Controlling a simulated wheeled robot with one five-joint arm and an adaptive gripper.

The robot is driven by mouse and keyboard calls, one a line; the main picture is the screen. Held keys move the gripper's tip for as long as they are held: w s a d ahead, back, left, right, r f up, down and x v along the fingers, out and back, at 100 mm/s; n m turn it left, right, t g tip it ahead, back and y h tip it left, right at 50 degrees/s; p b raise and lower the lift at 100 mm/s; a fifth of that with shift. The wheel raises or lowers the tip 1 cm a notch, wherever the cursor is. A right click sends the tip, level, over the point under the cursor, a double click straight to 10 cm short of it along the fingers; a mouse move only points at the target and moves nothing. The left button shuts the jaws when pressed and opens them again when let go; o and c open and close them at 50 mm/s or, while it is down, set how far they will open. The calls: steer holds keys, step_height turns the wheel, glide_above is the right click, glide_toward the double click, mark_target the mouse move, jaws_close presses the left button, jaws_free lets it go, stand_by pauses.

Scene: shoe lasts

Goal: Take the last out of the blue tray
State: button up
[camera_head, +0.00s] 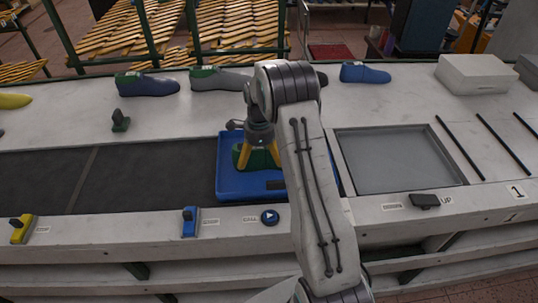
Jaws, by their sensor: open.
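The blue tray (228,188) stands on the dark belt near the middle of the view. A dark green last (237,152) is in the tray, partly hidden by my gripper and arm. My gripper (259,160) points down over the tray with its yellow fingers apart. The fingers are at the green last, one in front of its left part. I cannot tell whether they touch it. My arm hides the right part of the tray.
Behind the belt lie a dark blue last (148,86), a grey last (215,80), and a blue last (365,73). A grey recessed panel (398,160) lies to the right. A white box (477,76) stands at back right. Levers and a button line the front edge.

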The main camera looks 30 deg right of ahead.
steer(key=shift+f, duration=0.85)
steer(key=shift+c, duration=0.3)
steer(key=shift+r, duration=0.1)
steer(key=c, duration=1.2)
